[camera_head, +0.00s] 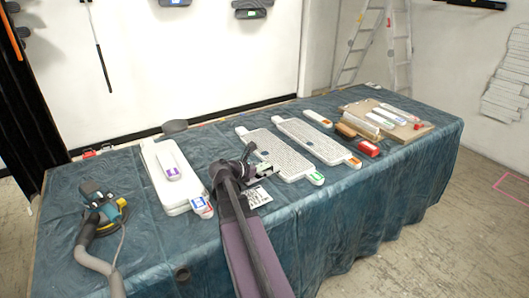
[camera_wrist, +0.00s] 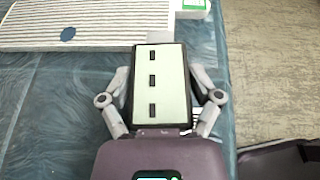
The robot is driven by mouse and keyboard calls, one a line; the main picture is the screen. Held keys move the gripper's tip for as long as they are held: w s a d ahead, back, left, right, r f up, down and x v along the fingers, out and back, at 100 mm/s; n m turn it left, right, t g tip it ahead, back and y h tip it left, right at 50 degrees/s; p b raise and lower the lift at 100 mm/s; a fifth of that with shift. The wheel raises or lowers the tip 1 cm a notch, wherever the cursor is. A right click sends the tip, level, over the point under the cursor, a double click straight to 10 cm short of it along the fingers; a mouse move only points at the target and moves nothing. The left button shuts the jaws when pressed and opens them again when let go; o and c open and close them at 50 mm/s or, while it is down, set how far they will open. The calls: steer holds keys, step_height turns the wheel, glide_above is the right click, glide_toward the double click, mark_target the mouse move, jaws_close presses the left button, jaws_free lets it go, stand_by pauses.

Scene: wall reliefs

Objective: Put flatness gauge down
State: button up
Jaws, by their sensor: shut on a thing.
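The flatness gauge appears to be the pale green-white rectangular block (camera_wrist: 158,85) with dark sides and three black slots in the wrist view. My gripper (camera_wrist: 160,98) is shut on it, one finger on each long side. In the head view my gripper (camera_head: 248,170) is over the middle of the blue-covered table (camera_head: 330,215), left of a textured white panel (camera_head: 275,152). The gauge is small and partly hidden by my arm there. Whether it touches the table cannot be told.
A second textured panel (camera_head: 312,140) lies right of the first. A white board with a purple-marked tool (camera_head: 167,165) lies left. A sander (camera_head: 100,212) with a hose stands at far left. Several sanding blocks and a wooden board (camera_head: 412,130) are at right. The front right cloth is bare.

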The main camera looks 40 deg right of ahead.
mark_target(264, 166)
step_height(264, 166, up, 13)
steer(key=p, duration=1.2)
steer(key=shift+d, duration=0.1)
